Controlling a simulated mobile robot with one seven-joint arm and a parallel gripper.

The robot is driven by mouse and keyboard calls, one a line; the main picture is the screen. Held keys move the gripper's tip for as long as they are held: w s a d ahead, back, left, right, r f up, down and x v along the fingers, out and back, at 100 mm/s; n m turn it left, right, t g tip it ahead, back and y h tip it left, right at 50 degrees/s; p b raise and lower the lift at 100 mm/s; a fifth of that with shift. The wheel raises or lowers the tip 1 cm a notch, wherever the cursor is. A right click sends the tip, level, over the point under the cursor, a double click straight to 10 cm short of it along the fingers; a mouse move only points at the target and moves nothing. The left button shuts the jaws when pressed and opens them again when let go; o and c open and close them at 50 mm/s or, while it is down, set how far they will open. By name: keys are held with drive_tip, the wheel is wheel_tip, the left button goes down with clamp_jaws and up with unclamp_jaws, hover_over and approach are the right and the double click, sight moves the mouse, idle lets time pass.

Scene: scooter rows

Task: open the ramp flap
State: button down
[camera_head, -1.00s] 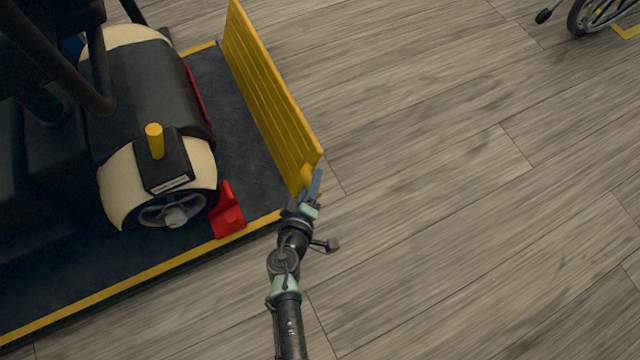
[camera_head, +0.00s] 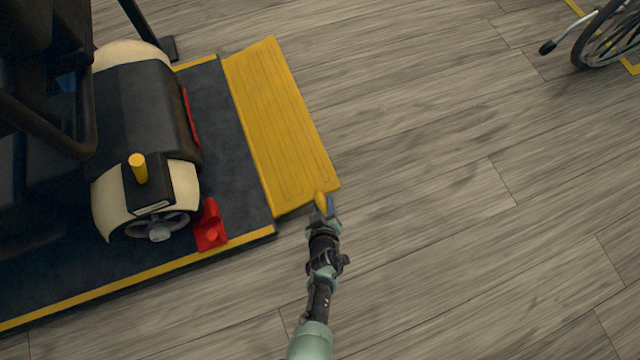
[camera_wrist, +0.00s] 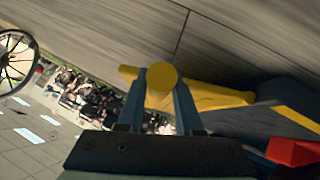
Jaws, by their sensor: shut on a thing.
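The yellow ramp flap (camera_head: 280,125) is hinged along the right edge of the dark platform (camera_head: 232,165). It leans outward and down over the floor, and I cannot tell whether its outer edge touches the floor. My gripper (camera_head: 321,203) is at the flap's near outer corner, shut on its yellow handle. In the wrist view, the two blue fingers of my gripper (camera_wrist: 162,95) close on the round end of the handle (camera_wrist: 162,76). The flap also shows in the wrist view (camera_wrist: 225,97), behind and to the right of the fingers.
A scooter (camera_head: 145,110) with cream and black bodywork stands on the platform. A red block (camera_head: 210,228) sits by its wheel, near the platform's yellow front edge. A wheelchair wheel (camera_head: 612,35) is at the top right. The wooden floor right of the flap is clear.

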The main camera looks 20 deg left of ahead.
drive_tip(key=shift+w+d+f+b, duration=0.15)
drive_tip(key=shift+f+b, duration=0.4)
drive_tip(key=shift+f, duration=0.2)
drive_tip(key=shift+w+d+f+b, duration=0.1)
drive_tip(key=shift+f+b, duration=0.45)
drive_tip(key=shift+f, duration=0.2)
drive_tip(key=c, duration=0.6)
unclamp_jaws()
drive_tip(key=shift+f, duration=0.1)
drive_tip(key=shift+p+v, duration=5.2)
drive_tip(key=shift+v, duration=1.3)
